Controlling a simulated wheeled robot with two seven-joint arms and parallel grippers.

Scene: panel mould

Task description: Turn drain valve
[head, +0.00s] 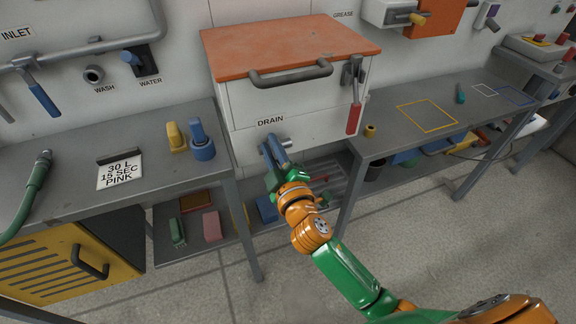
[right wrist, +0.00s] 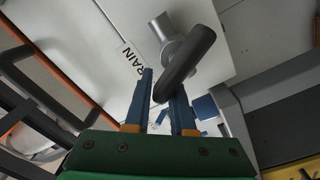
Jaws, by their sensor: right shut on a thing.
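The drain valve sits on the white cabinet front under the DRAIN label (head: 270,121). Its silver stem (right wrist: 163,27) and dark grey lever (right wrist: 188,62) show in the right wrist view. In the head view its grey outlet (head: 286,143) shows just right of my gripper, and the lever is mostly hidden. My right gripper (head: 271,151) reaches up to the valve from below. In the right wrist view its blue fingers (right wrist: 162,100) are closed on the lower end of the lever, which lies slanted between them. My left gripper is not in view.
The orange-lidded cabinet (head: 285,45) has a grey lid handle and a red-handled lever (head: 354,110) at right. Grey benches stand left (head: 70,160) and right (head: 400,140). A lower shelf below holds several small items. The floor in front is clear.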

